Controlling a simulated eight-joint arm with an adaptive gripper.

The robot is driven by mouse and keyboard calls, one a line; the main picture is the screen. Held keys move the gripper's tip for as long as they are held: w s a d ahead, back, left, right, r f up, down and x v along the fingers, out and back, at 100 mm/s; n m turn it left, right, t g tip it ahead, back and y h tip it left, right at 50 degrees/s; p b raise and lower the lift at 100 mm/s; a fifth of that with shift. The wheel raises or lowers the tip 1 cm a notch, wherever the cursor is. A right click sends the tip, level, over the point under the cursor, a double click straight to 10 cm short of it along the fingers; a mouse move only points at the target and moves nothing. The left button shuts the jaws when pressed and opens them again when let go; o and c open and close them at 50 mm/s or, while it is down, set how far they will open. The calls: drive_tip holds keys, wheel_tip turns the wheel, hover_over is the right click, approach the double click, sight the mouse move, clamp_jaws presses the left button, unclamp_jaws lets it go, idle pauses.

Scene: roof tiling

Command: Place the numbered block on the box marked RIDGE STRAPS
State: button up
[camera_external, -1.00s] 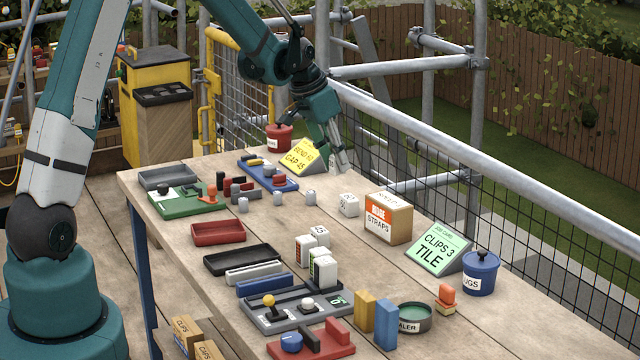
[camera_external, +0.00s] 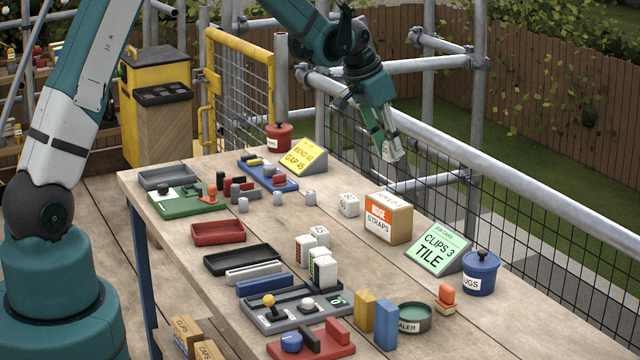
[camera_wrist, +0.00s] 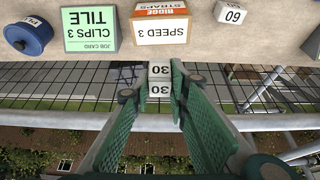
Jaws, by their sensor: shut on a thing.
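A white block marked 30 (camera_wrist: 160,82) is between the fingertips of my gripper (camera_wrist: 160,95) in the wrist view. My gripper (camera_external: 391,146) is shut on this block, which shows as a small pale shape (camera_external: 391,152) in the external view. It is held in the air by the table's far edge, above and behind the box. The box marked RIDGE STRAPS (camera_external: 388,220) is brown with an orange and white label and stands near that edge. In the wrist view the box (camera_wrist: 160,30) lies beyond the fingertips, its upper face reading SPEED 3.
A white block marked 60 (camera_wrist: 233,13) sits beside the box and also shows in the external view (camera_external: 348,205). A green job card (camera_external: 440,249), blue pot (camera_external: 481,274) and yellow card (camera_external: 303,157) stand along the far side. A scaffold rail (camera_external: 480,170) runs behind the table.

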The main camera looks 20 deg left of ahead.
sight(387, 161)
drive_tip(key=shift+f, duration=3.1)
drive_tip(key=shift+f, duration=1.9)
drive_tip(key=shift+f, duration=0.15)
drive_tip(key=o, duration=0.8)
drive_tip(key=shift+o, duration=0.2)
drive_tip(key=shift+r, duration=0.2)
drive_tip(key=v, duration=1.2)
